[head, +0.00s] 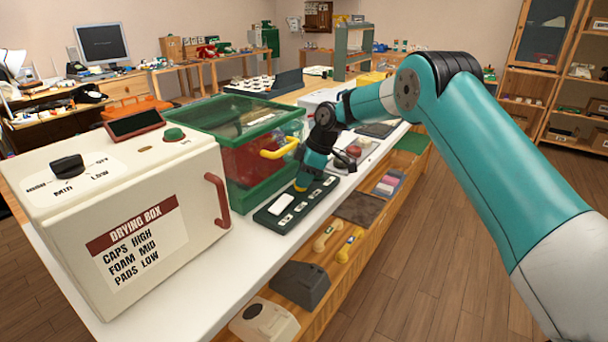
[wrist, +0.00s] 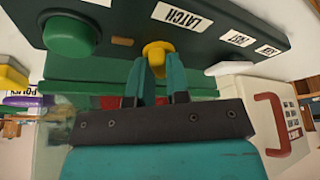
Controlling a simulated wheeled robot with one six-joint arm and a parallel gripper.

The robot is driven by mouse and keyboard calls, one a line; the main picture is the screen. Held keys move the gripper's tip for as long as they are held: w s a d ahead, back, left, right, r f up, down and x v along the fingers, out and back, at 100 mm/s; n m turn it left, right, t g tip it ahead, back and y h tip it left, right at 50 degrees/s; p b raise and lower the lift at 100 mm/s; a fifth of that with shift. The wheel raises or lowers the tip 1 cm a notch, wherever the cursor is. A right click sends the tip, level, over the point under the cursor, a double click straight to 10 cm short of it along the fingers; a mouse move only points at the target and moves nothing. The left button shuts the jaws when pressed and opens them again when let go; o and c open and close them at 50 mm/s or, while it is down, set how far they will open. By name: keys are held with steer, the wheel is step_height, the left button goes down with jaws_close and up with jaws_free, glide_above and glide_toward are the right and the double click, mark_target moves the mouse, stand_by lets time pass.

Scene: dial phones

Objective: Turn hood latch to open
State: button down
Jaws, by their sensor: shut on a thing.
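The hood is a clear box with a green frame and a yellow handle (head: 280,148), standing on the white bench behind a dark green control panel (head: 270,216). The panel also fills the top of the wrist view (wrist: 120,15). A small yellow latch knob (wrist: 158,47) sits on it near the label LATCH (wrist: 183,15). My gripper (wrist: 160,72) is shut on the yellow knob, one teal finger on each side. The knob's exact angle is hard to tell.
A cream drying box (head: 75,230) with a red handle stands left of the hood. A large green knob (wrist: 72,38) and a white control (wrist: 230,67) flank the latch. Handsets (head: 350,243) lie on the shelf below. The floor at right is clear.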

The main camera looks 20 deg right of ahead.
steer(key=shift+w+d, duration=0.1)
stand_by(0.3)
steer(key=c, duration=1.1)
jaws_free()
steer(key=p+v, duration=0.3)
steer(key=v, duration=1.4)
steer(key=shift+r+p, duration=0.2)
steer(key=shift+p, duration=0.1)
steer(key=shift+w, duration=0.1)
